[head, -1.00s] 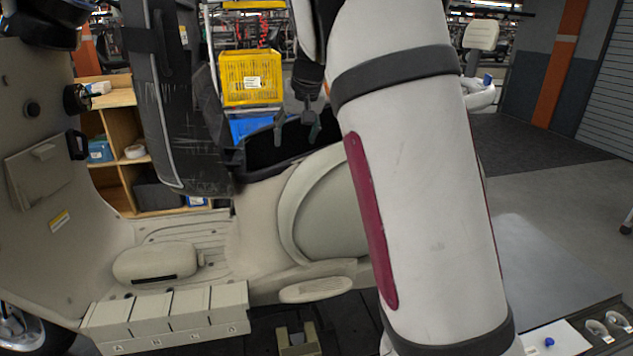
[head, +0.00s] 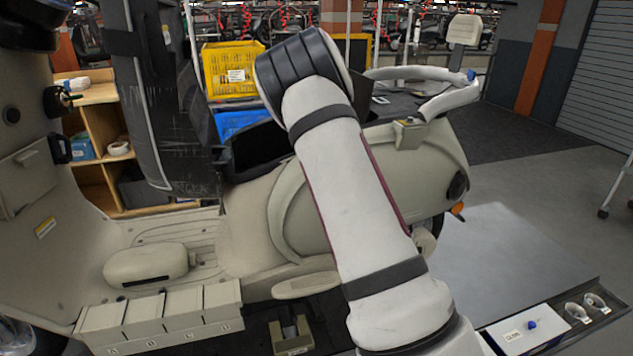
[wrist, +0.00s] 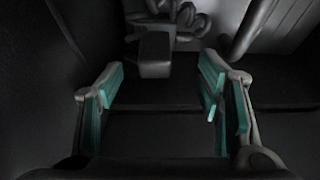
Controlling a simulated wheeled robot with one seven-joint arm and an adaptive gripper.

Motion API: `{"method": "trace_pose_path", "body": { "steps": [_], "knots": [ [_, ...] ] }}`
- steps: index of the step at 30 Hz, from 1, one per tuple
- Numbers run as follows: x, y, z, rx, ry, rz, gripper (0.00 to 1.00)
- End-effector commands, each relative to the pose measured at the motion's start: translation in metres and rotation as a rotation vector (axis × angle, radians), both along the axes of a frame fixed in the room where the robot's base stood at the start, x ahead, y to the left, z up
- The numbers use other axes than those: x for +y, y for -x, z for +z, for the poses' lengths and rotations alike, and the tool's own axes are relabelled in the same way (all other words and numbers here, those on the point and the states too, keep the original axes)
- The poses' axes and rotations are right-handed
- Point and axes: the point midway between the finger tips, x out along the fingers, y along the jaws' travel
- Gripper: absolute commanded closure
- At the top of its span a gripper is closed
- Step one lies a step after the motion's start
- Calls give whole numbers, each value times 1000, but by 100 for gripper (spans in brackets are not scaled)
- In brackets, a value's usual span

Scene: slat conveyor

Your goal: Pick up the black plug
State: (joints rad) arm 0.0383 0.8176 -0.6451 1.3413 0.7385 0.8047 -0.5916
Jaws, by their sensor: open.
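In the wrist view my gripper (wrist: 162,82) is open, its two teal-padded fingers wide apart and nothing between the pads. A dark block (wrist: 155,54) lies just beyond the fingertips, a little left of centre, with looped, cable-like grey shapes (wrist: 182,18) behind it. It may be the black plug, but the picture is too dark to be sure. In the head view my own arm hides the gripper, and I cannot make out the plug there.
A cream scooter body (head: 255,215) has an open black storage well (head: 262,150) beside my arm. A yellow crate (head: 232,72) and a blue bin (head: 240,122) stand behind it. A white box (head: 522,328) lies at lower right.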

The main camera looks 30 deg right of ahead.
Motion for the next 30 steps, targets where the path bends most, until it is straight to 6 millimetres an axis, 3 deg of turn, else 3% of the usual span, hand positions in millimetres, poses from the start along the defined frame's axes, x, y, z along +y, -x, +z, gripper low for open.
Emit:
{"method": "trace_pose_path", "body": {
  "steps": [12,21,27,29,30],
  "knots": [
    [-2,-15,-46,1,2,0,40],
    [-2,-17,-50,-1,1,1,40],
    [-2,-17,-50,-1,1,1,83],
    [-1,-17,-50,-1,0,1,84],
    [-1,-17,-50,-1,0,1,89]
  ]
}}
